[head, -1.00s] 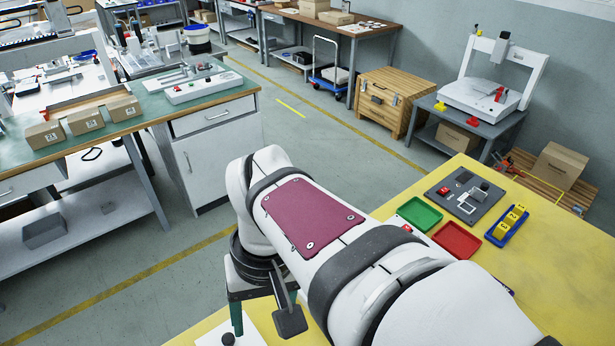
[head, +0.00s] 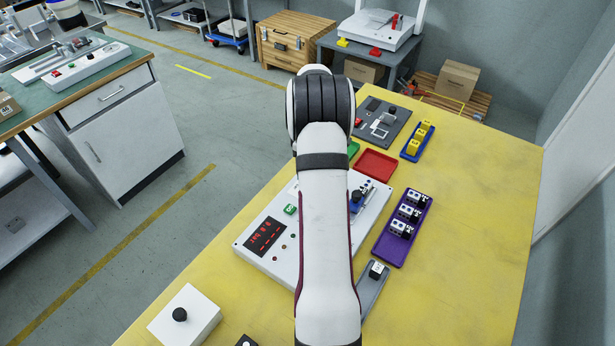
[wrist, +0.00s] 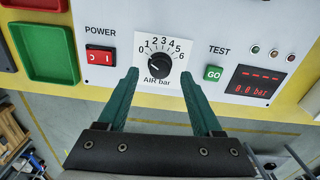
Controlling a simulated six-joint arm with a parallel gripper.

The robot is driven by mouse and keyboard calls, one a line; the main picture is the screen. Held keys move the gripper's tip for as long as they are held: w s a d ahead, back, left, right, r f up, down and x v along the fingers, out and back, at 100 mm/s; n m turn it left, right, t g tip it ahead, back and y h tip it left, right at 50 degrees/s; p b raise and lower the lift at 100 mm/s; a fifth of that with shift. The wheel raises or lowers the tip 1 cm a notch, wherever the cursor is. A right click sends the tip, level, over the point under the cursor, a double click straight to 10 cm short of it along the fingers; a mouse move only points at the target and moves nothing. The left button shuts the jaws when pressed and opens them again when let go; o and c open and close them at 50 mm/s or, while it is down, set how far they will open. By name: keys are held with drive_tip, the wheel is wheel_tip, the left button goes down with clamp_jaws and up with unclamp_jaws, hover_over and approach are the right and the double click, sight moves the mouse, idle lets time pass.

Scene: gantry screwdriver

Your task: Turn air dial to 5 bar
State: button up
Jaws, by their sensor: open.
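The air dial (wrist: 160,64) is a black round knob on a white plate with a scale from 0 to 6, marked AIR bar. Its pointer is too small to read surely. The dial sits on a white panel (wrist: 209,26), which also shows in the head view (head: 264,269). The red display (wrist: 252,86) reads 0.0 bar. My gripper (wrist: 159,71) is open, its two green fingers apart on either side of the dial's lower part, the knob between them in the picture. I cannot tell whether they touch it. In the head view my arm hides the dial and gripper.
A red POWER switch (wrist: 100,57) is left of the dial and a green GO button (wrist: 213,73) right of it. Green (wrist: 45,52) and red (head: 376,165) trays lie beyond the panel. A purple tray (head: 383,243) holds black-and-white parts. The yellow table (head: 470,220) is clear at right.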

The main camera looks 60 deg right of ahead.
drive_tip(key=shift+f, duration=1.25)
clamp_jaws()
